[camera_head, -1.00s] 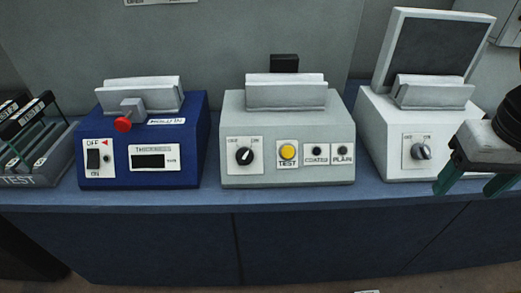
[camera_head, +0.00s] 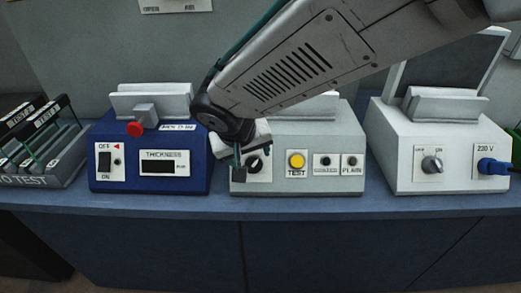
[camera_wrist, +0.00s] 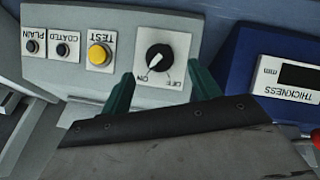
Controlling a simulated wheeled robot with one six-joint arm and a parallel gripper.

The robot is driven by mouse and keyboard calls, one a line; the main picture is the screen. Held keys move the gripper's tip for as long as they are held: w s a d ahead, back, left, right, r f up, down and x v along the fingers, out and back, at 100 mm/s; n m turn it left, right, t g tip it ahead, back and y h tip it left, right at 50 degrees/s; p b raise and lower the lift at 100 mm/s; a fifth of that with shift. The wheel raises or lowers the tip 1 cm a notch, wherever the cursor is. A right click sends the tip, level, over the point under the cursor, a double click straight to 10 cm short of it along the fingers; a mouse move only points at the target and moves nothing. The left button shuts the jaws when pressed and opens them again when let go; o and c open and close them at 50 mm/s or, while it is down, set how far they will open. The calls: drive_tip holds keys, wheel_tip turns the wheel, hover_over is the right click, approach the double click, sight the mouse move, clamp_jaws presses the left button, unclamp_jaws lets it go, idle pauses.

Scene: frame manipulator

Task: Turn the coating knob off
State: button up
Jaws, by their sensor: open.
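The coating knob (camera_head: 255,163) is a round black dial on a white OFF/ON plate at the left of the middle grey box (camera_head: 345,183). In the wrist view the knob (camera_wrist: 159,58) appears upside down, and its white mark slants towards the ON label. My gripper (camera_head: 239,165) is in front of the plate, partly covering it in the head view. In the wrist view my gripper (camera_wrist: 161,88) is open, its two green fingers apart, one to each side of the plate's lettering. Nothing is between them, and the knob lies just beyond the tips. I see no contact.
A yellow TEST button (camera_head: 296,161) and two black buttons, COATED and PLAIN, sit right of the knob. The blue thickness box (camera_head: 190,180) stands close on the left. A white box (camera_head: 405,180) with a knob and blue plug (camera_head: 490,167) stands right.

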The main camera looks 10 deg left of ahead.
sight(253, 163)
drive_tip(key=x, duration=0.5)
drive_tip(key=shift+f, duration=0.15)
drive_tip(key=c, duration=1)
